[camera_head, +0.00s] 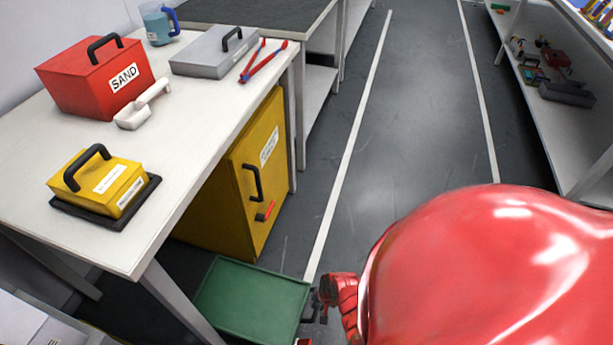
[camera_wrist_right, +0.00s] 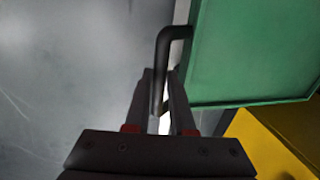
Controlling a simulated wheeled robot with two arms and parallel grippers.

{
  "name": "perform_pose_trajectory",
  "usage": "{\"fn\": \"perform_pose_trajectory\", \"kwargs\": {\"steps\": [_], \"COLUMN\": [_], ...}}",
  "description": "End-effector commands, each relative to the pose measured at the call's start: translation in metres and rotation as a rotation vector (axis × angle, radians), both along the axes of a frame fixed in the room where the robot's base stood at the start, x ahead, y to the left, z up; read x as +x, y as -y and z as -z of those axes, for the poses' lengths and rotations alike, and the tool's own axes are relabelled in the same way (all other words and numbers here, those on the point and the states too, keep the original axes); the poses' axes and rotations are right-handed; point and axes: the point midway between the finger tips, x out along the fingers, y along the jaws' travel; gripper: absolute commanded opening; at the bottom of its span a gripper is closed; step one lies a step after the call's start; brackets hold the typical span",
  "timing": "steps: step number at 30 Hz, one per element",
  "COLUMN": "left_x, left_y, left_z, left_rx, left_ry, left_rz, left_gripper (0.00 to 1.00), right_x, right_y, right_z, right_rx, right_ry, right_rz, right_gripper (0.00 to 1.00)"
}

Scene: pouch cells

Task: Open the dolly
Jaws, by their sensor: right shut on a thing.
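The green dolly (camera_head: 250,303), a shallow tray, sits low near the floor beside the table and in front of the yellow cabinet. It also shows at the upper right of the right wrist view (camera_wrist_right: 250,60). Its black bar handle (camera_wrist_right: 163,75) sticks out from its side. My right gripper (camera_head: 319,298) is at the dolly's right side, shut on this handle. In the right wrist view the handle lies between the two fingers (camera_wrist_right: 160,105). My left gripper is not in view.
The yellow cabinet (camera_head: 240,190) stands underneath. The aisle floor (camera_head: 400,130) is clear.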

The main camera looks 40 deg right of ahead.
Motion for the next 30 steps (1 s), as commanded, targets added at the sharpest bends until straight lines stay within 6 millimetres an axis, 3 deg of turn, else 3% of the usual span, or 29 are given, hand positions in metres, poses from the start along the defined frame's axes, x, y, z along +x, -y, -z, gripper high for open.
{"fn": "perform_pose_trajectory", "kwargs": {"steps": [14,15,19,30], "left_x": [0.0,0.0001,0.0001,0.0], "left_y": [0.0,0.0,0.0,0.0], "left_z": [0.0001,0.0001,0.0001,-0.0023], "left_rx": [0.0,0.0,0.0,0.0], "left_ry": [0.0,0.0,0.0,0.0], "left_rz": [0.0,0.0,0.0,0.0], "left_gripper": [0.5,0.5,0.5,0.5], "right_x": [-0.0067,-0.0067,-0.0061,-0.0062], "right_y": [0.0039,0.0039,0.0039,0.0046], "right_z": [0.0011,0.0011,0.0008,-0.0035], "right_rx": [-0.001,-0.001,0.0,-0.001], "right_ry": [-0.003,-0.003,-0.002,-0.001], "right_rz": [0.001,0.001,0.0,0.0], "right_gripper": [0.0,0.29,0.52,0.52]}}
